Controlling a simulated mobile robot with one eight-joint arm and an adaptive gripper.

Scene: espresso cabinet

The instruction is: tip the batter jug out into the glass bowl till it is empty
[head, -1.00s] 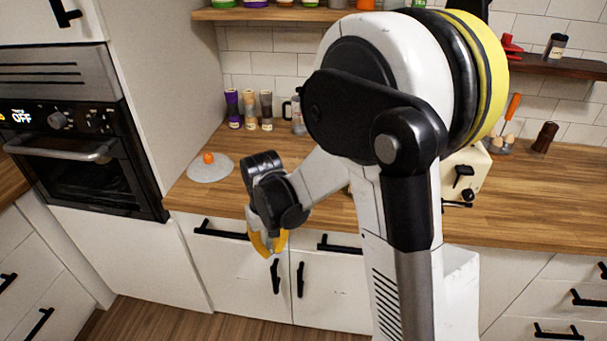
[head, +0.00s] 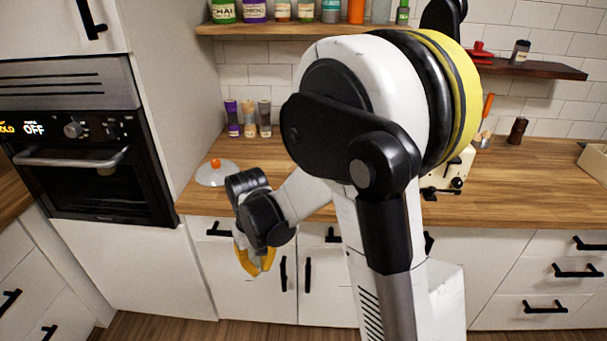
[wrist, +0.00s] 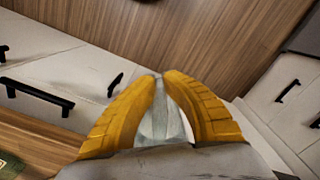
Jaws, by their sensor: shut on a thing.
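My gripper (head: 256,270) has yellow fingers and hangs in front of the white cabinet doors, below the counter edge. In the wrist view its fingers (wrist: 159,78) come close together at the tips. A pale, glassy sliver (wrist: 160,122) shows between them, and the gripper is shut on it. Too little of this thing shows to tell whether it is the batter jug. In the head view I cannot make out anything held. I see no glass bowl and no batter; my arm covers the middle of the counter.
A pale lid with an orange knob (head: 215,172) lies on the wooden counter (head: 530,195) near its left end. Several mills (head: 249,118) stand at the wall. A cream appliance (head: 455,172) is right of my arm. The right counter has free room. An oven (head: 90,150) is at left.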

